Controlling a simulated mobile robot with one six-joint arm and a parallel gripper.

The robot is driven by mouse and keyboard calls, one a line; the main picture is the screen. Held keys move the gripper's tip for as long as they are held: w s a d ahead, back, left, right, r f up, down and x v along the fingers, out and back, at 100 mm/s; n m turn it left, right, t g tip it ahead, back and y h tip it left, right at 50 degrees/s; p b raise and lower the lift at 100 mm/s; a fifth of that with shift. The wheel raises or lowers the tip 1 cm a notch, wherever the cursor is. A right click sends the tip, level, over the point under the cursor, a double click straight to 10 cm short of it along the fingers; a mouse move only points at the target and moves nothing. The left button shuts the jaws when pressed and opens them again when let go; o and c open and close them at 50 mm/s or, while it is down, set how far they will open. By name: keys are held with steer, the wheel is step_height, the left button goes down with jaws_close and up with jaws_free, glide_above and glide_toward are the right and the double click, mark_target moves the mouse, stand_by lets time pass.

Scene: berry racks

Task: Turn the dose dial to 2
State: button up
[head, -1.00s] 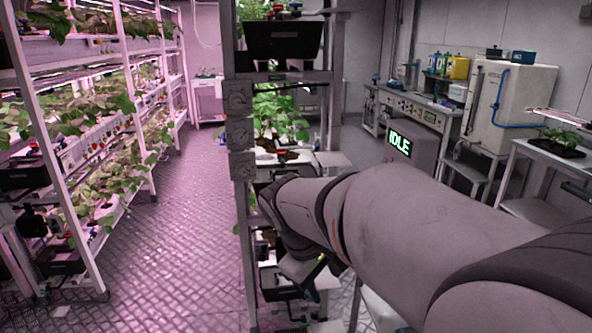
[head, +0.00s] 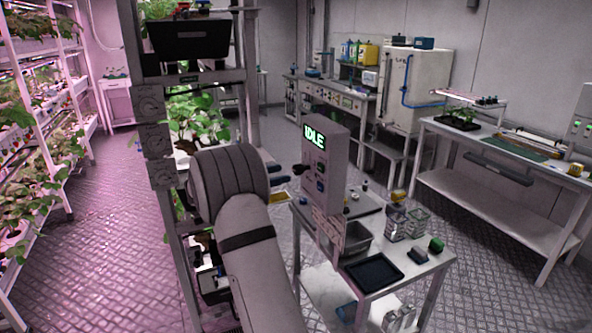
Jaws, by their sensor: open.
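I cannot tell which is the dose dial, and no numbers or pointer can be read.
The cart (head: 400,280) bears a black tray (head: 373,271), a grey bin (head: 352,240) and small containers. A rack post with several round dials (head: 155,140) stands left of my arm. A bench (head: 500,165) stands at right. Floor is clear between.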

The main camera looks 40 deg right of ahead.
mark_target(294, 171)
steer(key=p+x, duration=0.1)
steer(key=x, duration=0.5)
steer(key=shift+s+d+p, duration=0.2)
steer(key=shift+d+p, duration=0.1)
steer(key=shift+d, duration=0.05)
